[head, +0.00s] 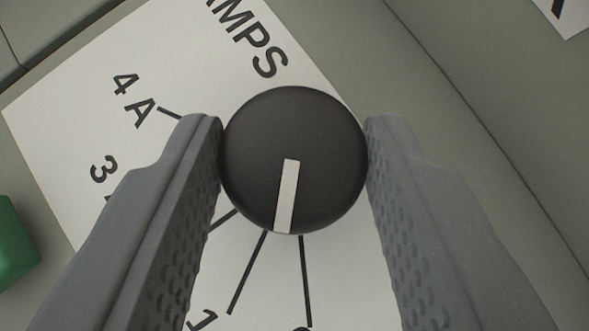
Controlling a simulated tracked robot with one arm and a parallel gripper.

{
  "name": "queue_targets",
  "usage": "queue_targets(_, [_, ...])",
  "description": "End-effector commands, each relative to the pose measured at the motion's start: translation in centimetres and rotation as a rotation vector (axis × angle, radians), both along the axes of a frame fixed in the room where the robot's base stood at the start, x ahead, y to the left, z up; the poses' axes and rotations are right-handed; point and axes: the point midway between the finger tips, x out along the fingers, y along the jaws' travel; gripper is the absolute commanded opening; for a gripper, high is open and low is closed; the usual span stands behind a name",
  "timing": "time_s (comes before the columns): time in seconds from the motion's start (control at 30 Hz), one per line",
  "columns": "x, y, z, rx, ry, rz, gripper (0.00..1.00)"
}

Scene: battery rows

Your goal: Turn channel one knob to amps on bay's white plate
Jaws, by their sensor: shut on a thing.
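The round black knob (262,135) sits on a white plate (60,120) that lies rotated in the head view. Its white pointer bar (287,197) points down the picture, between the line toward the "1" and the line to its right. My gripper (294,150) has one grey finger on each side of the knob and is shut on it. The plate reads AMPS (247,35) at the top, with "4 A" (134,99) and "3" (104,168) on the left. The fingers hide other marks, and the lowest mark is cut off.
A green block (15,243) is at the left edge. Part of another white plate (570,15) shows in the top right corner. The grey-green panel (370,50) around the plate has seams and is otherwise bare where I see it.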

Motion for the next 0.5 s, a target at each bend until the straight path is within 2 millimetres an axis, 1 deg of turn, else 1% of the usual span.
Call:
queue_targets(0.1, [0.1, 0.47, 0.13, 0.003, -0.001, -0.054, 0.15])
queue_targets(0.5, [0.1, 0.71, 0.59, 0.002, 0.003, -0.303, 0.15])
